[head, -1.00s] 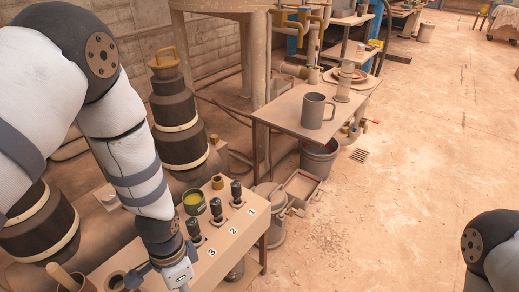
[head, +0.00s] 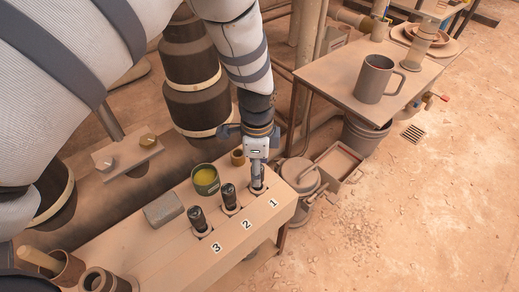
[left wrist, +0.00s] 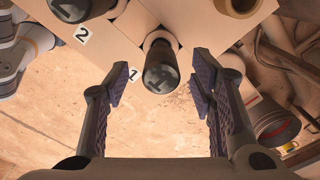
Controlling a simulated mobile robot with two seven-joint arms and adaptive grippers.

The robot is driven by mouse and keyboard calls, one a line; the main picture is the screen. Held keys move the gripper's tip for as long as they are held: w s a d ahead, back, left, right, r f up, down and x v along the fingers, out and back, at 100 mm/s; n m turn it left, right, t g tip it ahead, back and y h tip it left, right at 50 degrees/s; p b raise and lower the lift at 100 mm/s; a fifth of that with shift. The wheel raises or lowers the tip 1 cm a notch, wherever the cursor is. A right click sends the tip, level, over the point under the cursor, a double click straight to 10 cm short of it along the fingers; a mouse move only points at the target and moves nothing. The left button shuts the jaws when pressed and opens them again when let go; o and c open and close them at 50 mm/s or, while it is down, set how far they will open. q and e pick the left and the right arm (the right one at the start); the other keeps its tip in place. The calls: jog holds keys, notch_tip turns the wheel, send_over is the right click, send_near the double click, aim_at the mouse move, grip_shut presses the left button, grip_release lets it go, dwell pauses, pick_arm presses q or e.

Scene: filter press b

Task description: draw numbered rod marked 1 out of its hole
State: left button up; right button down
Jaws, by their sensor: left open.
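The rod marked 1 (left wrist: 160,68) is a dark-capped cylinder standing in its hole, beside the "1" label (left wrist: 132,74). In the head view it is mostly hidden by my left gripper (head: 257,176), which points down over its place. In the left wrist view, the open jaws of my left gripper (left wrist: 157,90) lie either side of the rod's dark top, with gaps on both sides. The rods marked 2 (head: 229,196) and 3 (head: 197,219) stand in their holes in the same bench (head: 160,250). My right gripper is not in view.
A green tin (head: 205,179) and a small brass ring (head: 237,157) stand close behind the rods. A grey block (head: 163,209) lies left of them. A table (head: 330,75) with a grey mug (head: 374,79) is at upper right. The floor at right is mostly clear.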

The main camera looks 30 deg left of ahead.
pick_arm(q)
notch_tip(320, 180, down, 3)
jog(key=shift+f, duration=0.15)
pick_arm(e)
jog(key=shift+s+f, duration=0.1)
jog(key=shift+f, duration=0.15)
